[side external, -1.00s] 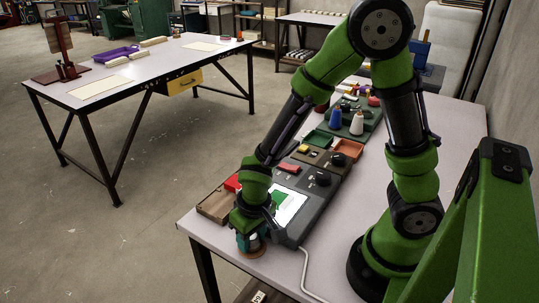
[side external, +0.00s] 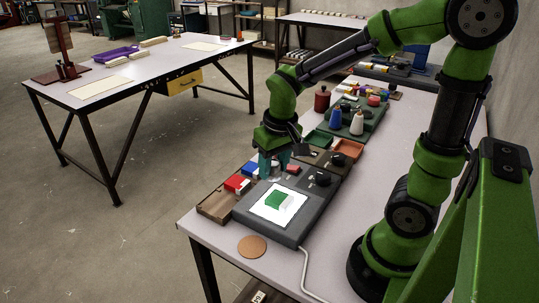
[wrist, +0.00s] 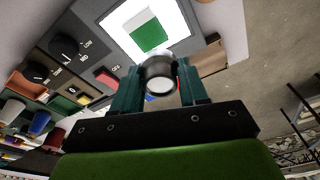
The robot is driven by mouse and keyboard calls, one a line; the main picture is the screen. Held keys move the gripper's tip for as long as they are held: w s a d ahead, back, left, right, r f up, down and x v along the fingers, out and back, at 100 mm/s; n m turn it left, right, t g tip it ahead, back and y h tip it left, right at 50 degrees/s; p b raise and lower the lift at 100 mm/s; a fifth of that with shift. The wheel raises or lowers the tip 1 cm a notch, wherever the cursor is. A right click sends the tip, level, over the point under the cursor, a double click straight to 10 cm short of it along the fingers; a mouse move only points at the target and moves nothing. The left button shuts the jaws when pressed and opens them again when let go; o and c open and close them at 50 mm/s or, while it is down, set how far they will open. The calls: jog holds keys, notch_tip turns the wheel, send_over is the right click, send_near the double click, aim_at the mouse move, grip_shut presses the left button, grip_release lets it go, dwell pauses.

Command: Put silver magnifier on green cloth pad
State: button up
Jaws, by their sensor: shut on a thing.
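My gripper (side external: 273,164) is above the worktop, behind the lit panel in the side view. In the wrist view, my gripper (wrist: 160,82) is shut on the silver magnifier (wrist: 158,74), a short silver and black cylinder with a round pale lens. In the side view the magnifier is hard to make out between the fingers. A green-and-white piece (side external: 278,200) lies on the lit white panel; it also shows in the wrist view (wrist: 148,32). A flat green tray-like square (side external: 318,140) lies farther back. I cannot tell which green thing is the cloth pad.
The dark light box (side external: 303,222) has a bright top. Red and blue blocks (side external: 238,183) sit in a wooden tray (side external: 215,205) at left. An orange tray (side external: 347,148), a dark red bottle (side external: 322,100) and spools (side external: 357,123) stand behind. A round brown disc (side external: 252,246) lies bare in front.

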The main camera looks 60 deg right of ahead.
aim_at(278, 197)
jog(key=shift+s+d+r, duration=0.25)
jog(key=shift+d+r, duration=0.1)
jog(key=shift+d, duration=0.4)
jog(key=shift+s+r+n, duration=0.1)
jog(key=shift+s+n, duration=0.05)
jog(key=shift+n, duration=0.45)
jog(key=shift+f, duration=0.2)
jog(key=shift+n, duration=0.4)
jog(key=shift+s+a+f, duration=0.1)
jog(key=shift+f, duration=3.75)
jog(key=shift+f, duration=0.2)
jog(key=o, duration=1.1)
